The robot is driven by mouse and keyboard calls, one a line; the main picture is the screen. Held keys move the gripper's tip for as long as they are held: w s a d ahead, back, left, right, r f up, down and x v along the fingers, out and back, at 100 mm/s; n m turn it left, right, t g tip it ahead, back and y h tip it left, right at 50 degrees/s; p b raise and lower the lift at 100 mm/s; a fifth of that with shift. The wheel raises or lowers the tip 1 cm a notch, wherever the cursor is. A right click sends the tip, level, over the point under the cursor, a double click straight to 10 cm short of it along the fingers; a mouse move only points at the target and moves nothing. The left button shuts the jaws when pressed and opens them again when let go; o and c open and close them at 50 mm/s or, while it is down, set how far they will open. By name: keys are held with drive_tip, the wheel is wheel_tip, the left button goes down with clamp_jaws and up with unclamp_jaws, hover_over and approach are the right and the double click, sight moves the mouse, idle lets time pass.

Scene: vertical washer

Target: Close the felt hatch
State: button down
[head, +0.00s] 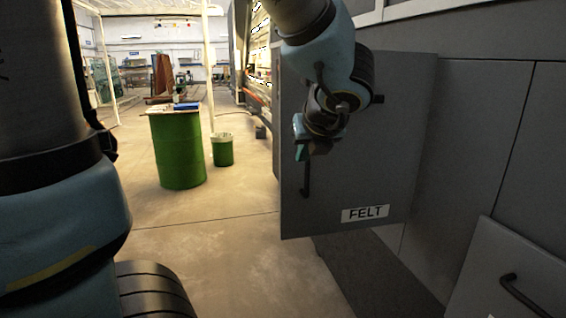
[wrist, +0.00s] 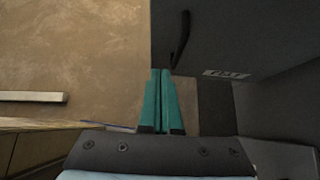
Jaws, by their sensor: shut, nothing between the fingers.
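The felt hatch (head: 385,150) is a grey panel with a white FELT label (head: 365,213) and a black bar handle (head: 306,180) near its left edge. It stands swung out, open, from the grey machine wall. My gripper (head: 303,152) is in front of the hatch, just above the handle in the head view. In the wrist view its teal fingers (wrist: 161,80) are together with nothing between them, and the hatch (wrist: 235,35), its handle (wrist: 181,40) and label (wrist: 227,73) lie beyond and to the right. I cannot tell whether the fingers touch the hatch.
The grey machine wall (head: 475,130) runs along the right. Another grey panel with a black handle (head: 522,295) is at the lower right. A green barrel (head: 178,150) and a green bin (head: 222,152) stand to the left. The floor (head: 220,255) between is clear.

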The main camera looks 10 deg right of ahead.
sight(289, 169)
drive_tip(key=x, duration=0.3)
drive_tip(key=w+r+x, duration=0.1)
drive_tip(key=x, duration=0.7)
drive_tip(key=shift+w+a+r+p, duration=0.15)
drive_tip(key=shift+w+r+p, duration=0.1)
drive_tip(key=shift+p, duration=0.05)
drive_tip(key=shift+w+f, duration=0.1)
drive_tip(key=shift+w, duration=0.4)
drive_tip(key=shift+w, duration=0.1)
